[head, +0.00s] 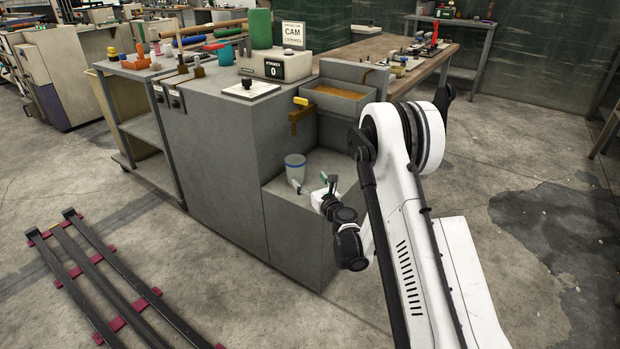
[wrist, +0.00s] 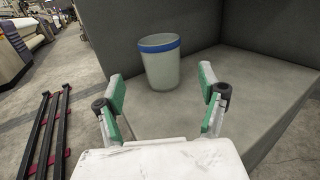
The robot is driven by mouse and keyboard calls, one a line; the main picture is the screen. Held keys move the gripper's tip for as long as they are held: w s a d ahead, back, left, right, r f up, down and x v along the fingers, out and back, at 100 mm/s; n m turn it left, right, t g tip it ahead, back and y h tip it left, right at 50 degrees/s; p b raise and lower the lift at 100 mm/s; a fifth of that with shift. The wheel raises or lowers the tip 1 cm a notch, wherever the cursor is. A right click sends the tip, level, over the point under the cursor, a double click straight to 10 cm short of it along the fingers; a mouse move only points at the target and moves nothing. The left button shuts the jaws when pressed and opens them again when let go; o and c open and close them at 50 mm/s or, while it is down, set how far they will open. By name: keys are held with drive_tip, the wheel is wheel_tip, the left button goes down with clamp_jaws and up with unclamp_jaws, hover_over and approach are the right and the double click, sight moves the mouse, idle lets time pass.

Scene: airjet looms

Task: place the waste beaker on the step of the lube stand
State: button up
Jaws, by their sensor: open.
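The waste beaker (head: 295,168) is a translucent grey cup with a blue band near its rim. It stands upright on the step (head: 279,190) of the grey lube stand (head: 215,150), close to the stand's wall. It also shows in the wrist view (wrist: 160,63), on the step (wrist: 205,115), beyond the fingertips. My gripper (wrist: 163,92) has its green-padded fingers spread apart, with nothing between them. In the head view my gripper (head: 312,188) is low over the step, beside and just in front of the beaker. The beaker appears clear of both fingers.
An open tray (head: 335,100) projects from the stand above the step, with a yellow-handled brown part (head: 300,108) at its left. A counter box (head: 275,66) sits on top. Dark rails (head: 100,280) lie on the floor at left. Bare step surface surrounds the beaker's front.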

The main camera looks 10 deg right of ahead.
drive_tip(key=shift+s+r, duration=0.1)
drive_tip(key=shift+s, duration=0.15)
drive_tip(key=s+a+r+n+g+y, duration=0.1)
drive_tip(key=s+a+r+n, duration=0.1)
drive_tip(key=r+n, duration=0.4)
drive_tip(key=s+a+r+n+g+y, duration=0.1)
drive_tip(key=s+a+r+n, duration=0.15)
drive_tip(key=r, duration=0.55)
drive_tip(key=s+a+r+n+g, duration=0.2)
drive_tip(key=s+r+n+g, duration=0.1)
drive_tip(key=s+r+n, duration=0.8)
drive_tip(key=s+d+f+n+g+h, duration=0.1)
drive_tip(key=s+n, duration=0.3)
drive_tip(key=s, duration=0.7)
drive_tip(key=s+d+f+n+g+h, duration=0.2)
drive_tip(key=s+d+n+h, duration=0.1)
drive_tip(key=s, duration=0.9)
drive_tip(key=s+d+f+n+g+h, duration=0.1)
drive_tip(key=s+d+n, duration=0.3)
drive_tip(key=s, duration=0.8)
drive_tip(key=shift+f+n+g+h, duration=0.25)
drive_tip(key=shift+n+g+h, duration=0.45)
drive_tip(key=shift+n, duration=0.55)
drive_tip(key=shift+s+r, duration=0.1)
drive_tip(key=shift+r, duration=0.05)
